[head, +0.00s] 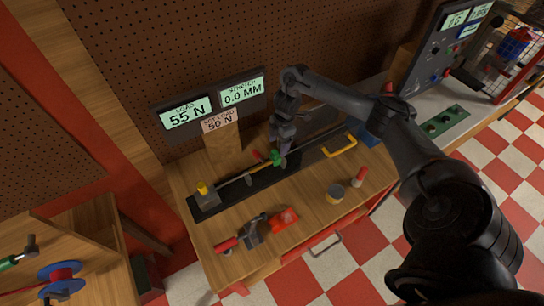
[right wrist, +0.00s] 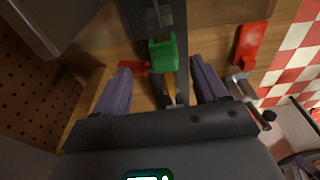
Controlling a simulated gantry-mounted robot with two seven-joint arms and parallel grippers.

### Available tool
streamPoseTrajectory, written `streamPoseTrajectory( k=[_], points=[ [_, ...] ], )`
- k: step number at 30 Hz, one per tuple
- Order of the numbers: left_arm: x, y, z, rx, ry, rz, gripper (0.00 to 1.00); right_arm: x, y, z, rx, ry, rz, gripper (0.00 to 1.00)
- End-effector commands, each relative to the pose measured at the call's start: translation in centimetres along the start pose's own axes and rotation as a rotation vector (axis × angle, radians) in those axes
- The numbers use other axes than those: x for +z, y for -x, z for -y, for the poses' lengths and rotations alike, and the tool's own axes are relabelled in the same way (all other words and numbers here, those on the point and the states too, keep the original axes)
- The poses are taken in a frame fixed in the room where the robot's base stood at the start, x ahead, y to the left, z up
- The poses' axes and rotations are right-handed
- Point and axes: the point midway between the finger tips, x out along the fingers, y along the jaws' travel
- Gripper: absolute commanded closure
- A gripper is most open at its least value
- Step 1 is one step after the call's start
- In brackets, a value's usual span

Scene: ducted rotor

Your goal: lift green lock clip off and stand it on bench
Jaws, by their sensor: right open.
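The green lock clip (head: 277,157) sits on the black rail (head: 262,180) on the wooden bench. In the right wrist view the green clip (right wrist: 163,52) lies just ahead of and between my right fingertips (right wrist: 160,65), on the dark strip. A red lever or handle (right wrist: 133,67) sticks out beside it. My right gripper (head: 281,143) is open and empty, coming down over the clip from above; whether it touches the clip I cannot tell. The gripper partly hides the rail behind the clip. My left gripper is not in view.
Load displays (head: 187,113) stand behind the rail. Bare wood shows at the front between the tin and red part.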

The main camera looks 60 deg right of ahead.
Motion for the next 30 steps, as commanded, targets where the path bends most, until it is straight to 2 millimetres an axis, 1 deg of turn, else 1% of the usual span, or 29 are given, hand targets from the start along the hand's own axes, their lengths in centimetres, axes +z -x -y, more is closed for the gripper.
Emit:
streamPoseTrajectory(
  k=[1,3,11,17,18,21,24,30],
  points=[
    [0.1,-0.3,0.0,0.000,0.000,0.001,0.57,-0.1,-0.9,0.1,-0.002,0.000,-0.003,0.28],
    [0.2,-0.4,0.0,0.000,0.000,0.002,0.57,0.0,-1.5,0.0,-0.001,-0.001,-0.001,0.28],
    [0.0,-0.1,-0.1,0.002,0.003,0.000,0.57,-0.3,-2.6,0.2,0.000,0.001,0.000,0.28],
    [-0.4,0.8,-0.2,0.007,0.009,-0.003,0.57,-0.9,-5.0,0.8,-0.002,0.000,-0.001,0.28],
    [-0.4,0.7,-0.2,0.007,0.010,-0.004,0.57,-0.8,-5.7,0.7,-0.001,-0.002,-0.002,0.28],
    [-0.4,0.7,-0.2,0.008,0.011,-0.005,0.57,-0.8,-6.6,0.7,0.001,-0.001,0.000,0.28],
    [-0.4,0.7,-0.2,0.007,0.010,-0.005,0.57,-0.8,-7.1,0.7,0.001,0.000,0.001,0.28],
    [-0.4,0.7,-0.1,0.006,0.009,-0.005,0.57,-0.8,-7.2,0.7,0.002,0.002,0.001,0.28]
  ],
)
